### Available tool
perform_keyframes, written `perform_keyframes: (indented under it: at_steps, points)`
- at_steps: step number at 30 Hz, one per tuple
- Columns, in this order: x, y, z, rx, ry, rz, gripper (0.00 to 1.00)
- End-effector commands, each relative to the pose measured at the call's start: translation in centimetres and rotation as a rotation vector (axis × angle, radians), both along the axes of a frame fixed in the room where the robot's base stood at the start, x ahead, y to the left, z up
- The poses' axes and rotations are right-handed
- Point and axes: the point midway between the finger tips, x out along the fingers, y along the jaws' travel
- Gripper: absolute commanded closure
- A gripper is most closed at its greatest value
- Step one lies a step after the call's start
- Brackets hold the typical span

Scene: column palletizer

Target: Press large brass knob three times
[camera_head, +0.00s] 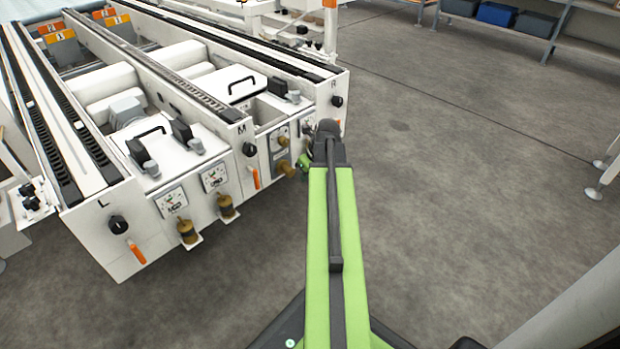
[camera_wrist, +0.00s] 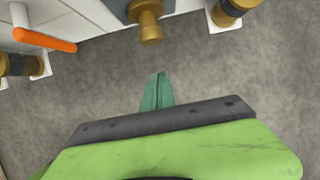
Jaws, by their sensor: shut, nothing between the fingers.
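The large brass knob (camera_head: 287,168) sticks out of the white machine's front panel between the M and R rails. It also shows at the top of the wrist view (camera_wrist: 149,24). A smaller brass knob (camera_head: 282,141) is above it on the same panel. My gripper (camera_head: 304,161) is close to the large knob, just to its right in the head view. In the wrist view my gripper's green fingers (camera_wrist: 160,78) are together and empty, pointing up toward the large knob. A gap of floor shows between fingertips and knob there.
Orange levers (camera_head: 256,178) and black dials (camera_head: 249,149) stand on the rail ends. Brass cylinders (camera_head: 226,205) sit on brackets left of the knob; another brass cylinder (camera_wrist: 230,12) is at the wrist view's upper right. The grey floor (camera_head: 450,190) to the right is clear.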

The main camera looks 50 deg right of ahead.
Motion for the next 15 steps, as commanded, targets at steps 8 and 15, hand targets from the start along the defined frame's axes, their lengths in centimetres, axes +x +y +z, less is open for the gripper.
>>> perform_keyframes:
  at_steps: [8, 15]
  points:
    - [4.2, -0.4, -1.0, 0.0, 0.0, 0.002, 1.0]
    - [4.4, -0.3, -1.0, 0.0, 0.0, 0.0, 1.0]
